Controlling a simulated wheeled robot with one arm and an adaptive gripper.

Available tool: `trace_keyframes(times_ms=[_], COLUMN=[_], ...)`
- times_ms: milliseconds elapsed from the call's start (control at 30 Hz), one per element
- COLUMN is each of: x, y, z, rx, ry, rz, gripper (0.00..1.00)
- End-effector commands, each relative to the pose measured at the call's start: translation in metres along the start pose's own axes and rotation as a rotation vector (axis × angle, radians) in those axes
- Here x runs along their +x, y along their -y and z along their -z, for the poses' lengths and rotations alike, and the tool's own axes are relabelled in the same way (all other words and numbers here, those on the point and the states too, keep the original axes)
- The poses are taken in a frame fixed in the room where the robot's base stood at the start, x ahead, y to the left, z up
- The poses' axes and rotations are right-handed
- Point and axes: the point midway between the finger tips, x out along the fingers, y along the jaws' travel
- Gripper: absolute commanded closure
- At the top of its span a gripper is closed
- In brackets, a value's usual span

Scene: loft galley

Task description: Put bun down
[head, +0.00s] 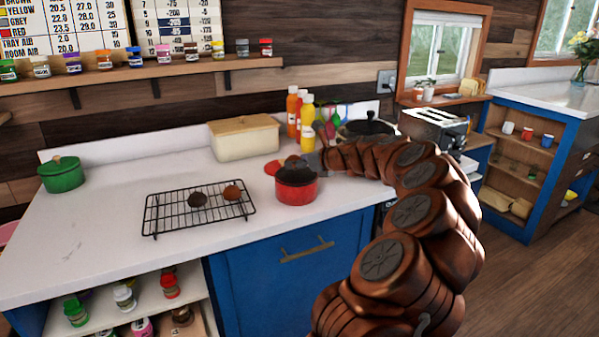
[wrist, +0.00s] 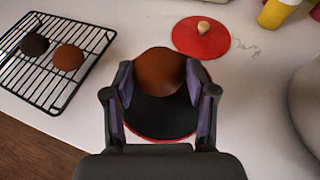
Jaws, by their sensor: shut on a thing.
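My gripper (wrist: 162,92) is shut on a brown bun (wrist: 160,70), as the wrist view shows. The bun is held above the open red pot (wrist: 165,138), whose dark inside shows below it. In the head view the red pot (head: 296,188) stands on the white counter, and the bun in my gripper looks dark at its top. A black wire cooling rack (head: 165,217) stands left of the pot. On it lie a dark bun (head: 197,200) and a brown bun (head: 232,192). How far the held bun is above the pot's floor is hard to tell.
The red lid (wrist: 201,37) lies on the counter behind the pot. A cream bread box (head: 245,138), sauce bottles (head: 307,118) and a black pot (head: 368,128) stand at the back. A green pot (head: 62,175) is at the far left. Counter left of the rack is clear.

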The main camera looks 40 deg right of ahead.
Motion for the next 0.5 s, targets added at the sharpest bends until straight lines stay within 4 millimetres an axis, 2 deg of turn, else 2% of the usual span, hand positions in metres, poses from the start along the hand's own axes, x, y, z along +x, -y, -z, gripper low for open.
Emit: trace_keyframes(times_ms=[133, 333, 500], x=[0.002, 0.012, 0.015], y=[0.005, 0.004, 0.004], z=[-0.001, 0.024, 0.032], rx=[-0.001, 0.001, -0.001], ry=[0.000, 0.001, 0.001], rz=[0.001, 0.002, 0.003], gripper=[0.72, 0.72, 0.72])
